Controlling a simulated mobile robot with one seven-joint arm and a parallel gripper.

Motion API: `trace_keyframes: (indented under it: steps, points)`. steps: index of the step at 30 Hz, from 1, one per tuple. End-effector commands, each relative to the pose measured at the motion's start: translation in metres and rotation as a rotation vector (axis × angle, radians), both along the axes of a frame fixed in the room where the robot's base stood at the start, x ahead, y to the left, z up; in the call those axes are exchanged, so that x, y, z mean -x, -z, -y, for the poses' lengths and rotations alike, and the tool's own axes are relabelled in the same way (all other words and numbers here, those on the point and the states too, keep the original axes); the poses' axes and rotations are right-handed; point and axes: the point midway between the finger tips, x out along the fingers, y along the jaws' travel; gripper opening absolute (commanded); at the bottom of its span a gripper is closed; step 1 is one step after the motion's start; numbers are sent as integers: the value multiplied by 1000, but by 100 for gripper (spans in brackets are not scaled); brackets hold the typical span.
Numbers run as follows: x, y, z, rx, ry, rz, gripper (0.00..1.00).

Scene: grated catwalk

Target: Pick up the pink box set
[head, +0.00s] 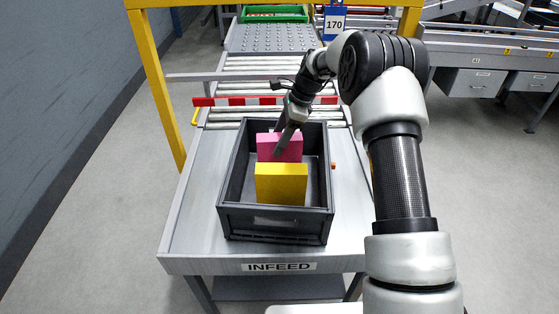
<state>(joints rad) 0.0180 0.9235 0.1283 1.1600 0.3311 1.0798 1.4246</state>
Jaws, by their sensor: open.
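The pink box set (267,151) stands upright in a dark grey crate (273,224) on the metal infeed table. A yellow box (282,184) stands in front of it in the same crate and hides its lower part. My gripper (278,143) is at the pink box set from above, its fingers showing against the box's upper right part. The gripper is open. From this view I cannot tell whether the fingers straddle the box or touch it.
The crate's walls surround both boxes, with bare floor along its right side. A red and white striped bar (236,101) crosses the roller conveyor (262,72) behind the crate. A yellow frame post (157,90) stands at the left. A green tray (272,13) sits far back.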

Motion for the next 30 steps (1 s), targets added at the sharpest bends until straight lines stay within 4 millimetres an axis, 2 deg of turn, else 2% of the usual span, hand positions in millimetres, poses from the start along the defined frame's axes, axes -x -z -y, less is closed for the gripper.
trace_keyframes:
  steps: [3,7,30]
  points:
    - [0,20,-7,0,-1,-3,57]
    - [0,32,-12,0,-1,-1,57]
    - [0,38,-13,0,1,0,57]
